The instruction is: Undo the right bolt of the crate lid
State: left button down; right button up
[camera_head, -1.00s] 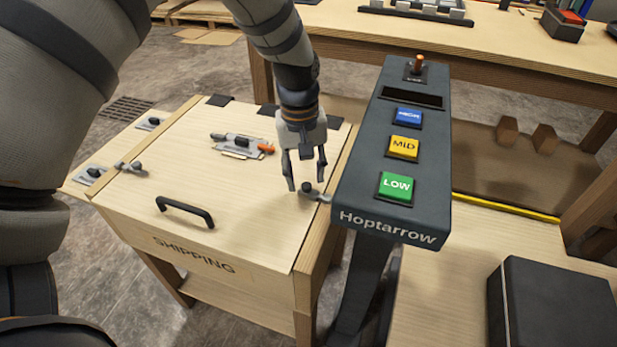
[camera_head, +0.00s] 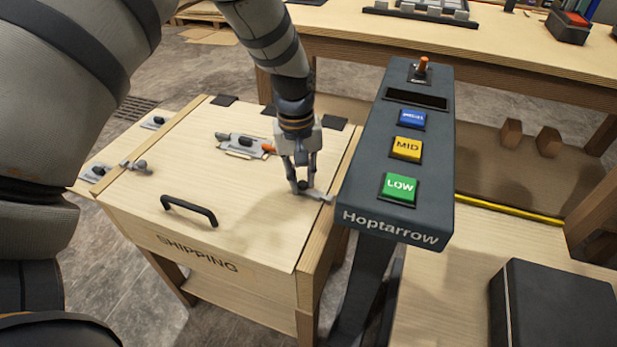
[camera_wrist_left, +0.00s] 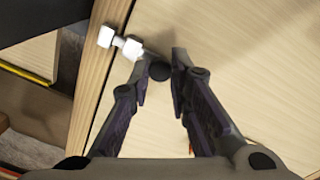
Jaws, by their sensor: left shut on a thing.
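The wooden shipping crate has a pale lid (camera_head: 240,200) with a black handle (camera_head: 188,210) near its front. The right bolt (camera_head: 318,195) lies at the lid's right edge, its bar reaching over the wooden side rail. My left gripper (camera_head: 302,187) points down at this bolt and is shut on its dark knob. In the left wrist view, the knob (camera_wrist_left: 160,71) sits between the fingertips (camera_wrist_left: 160,68), and the pale bar end lies at upper left over the rail. The left bolt (camera_head: 134,165) is at the lid's left edge. My right gripper is not in view.
A dark console (camera_head: 400,160) with blue, yellow and green buttons stands close to the crate's right side. A latch-like metal piece (camera_head: 240,143) lies on the lid behind the handle. A black box (camera_head: 555,305) is at lower right.

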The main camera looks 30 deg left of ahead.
pick_arm(q)
jog(key=shift+s+a+r, duration=0.1)
jog(key=shift+a, duration=0.5)
jog(key=c, duration=1.9)
grip_release()
jog(key=o, duration=0.4)
jog(key=shift+s+a, duration=0.1)
jog(key=shift+a, duration=0.05)
jog(key=shift+o, duration=0.2)
jog(key=shift+r, duration=0.1)
notch_tip(320, 180, up, 12)
jog(key=shift+s+a+f, duration=0.15)
jog(key=shift+a+f, duration=0.05)
